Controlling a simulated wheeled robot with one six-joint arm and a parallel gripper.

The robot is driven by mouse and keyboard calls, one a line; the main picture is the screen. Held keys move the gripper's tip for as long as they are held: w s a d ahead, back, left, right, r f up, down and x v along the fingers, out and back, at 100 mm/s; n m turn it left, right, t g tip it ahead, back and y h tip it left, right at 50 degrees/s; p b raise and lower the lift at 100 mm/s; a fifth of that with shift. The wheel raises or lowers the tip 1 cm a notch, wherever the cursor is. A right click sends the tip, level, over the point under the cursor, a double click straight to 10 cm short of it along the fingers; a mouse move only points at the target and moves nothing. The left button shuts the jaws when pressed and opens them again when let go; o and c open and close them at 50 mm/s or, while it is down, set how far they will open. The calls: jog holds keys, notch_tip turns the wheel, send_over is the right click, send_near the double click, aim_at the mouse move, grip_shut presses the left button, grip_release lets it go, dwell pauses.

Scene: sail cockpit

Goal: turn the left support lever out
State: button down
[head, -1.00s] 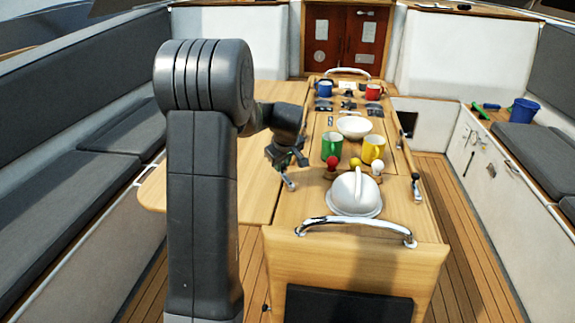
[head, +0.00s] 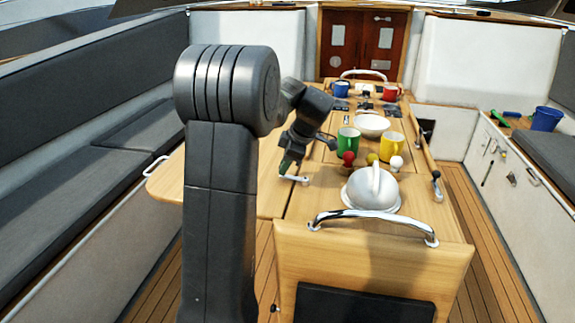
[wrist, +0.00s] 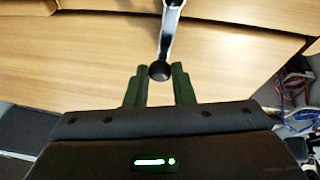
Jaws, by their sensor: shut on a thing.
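The left support lever (head: 297,179) is a small metal lever on the left side of the wooden table top. In the head view it lies nearly sideways, its pivot to the right and its free end pointing left over the left leaf. My gripper (head: 285,169) is down at that free end and partly hides it. In the wrist view the lever's metal arm (wrist: 167,38) runs down to a dark knob (wrist: 159,71). The knob sits between the two green fingers of my gripper (wrist: 160,83), which is shut on it.
A white kettle-like dome (head: 371,190), red and white knobs, and green (head: 348,141) and yellow (head: 392,146) mugs stand right of the lever. A chrome rail (head: 372,219) crosses the near end. The left leaf (head: 168,181) is bare.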

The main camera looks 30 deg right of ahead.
jog(key=shift+s+a+n+y, duration=0.2)
jog(key=shift+s+n+y, duration=0.1)
jog(key=shift+n, duration=0.3)
jog(key=c, duration=1.2)
grip_release()
jog(key=shift+c, duration=0.2)
jog(key=shift+r, duration=0.1)
jog(key=v, duration=1.3)
jog(key=shift+r, duration=0.4)
jog(key=shift+w+f, duration=0.1)
jog(key=x, duration=1.3)
jog(key=shift+f, duration=0.45)
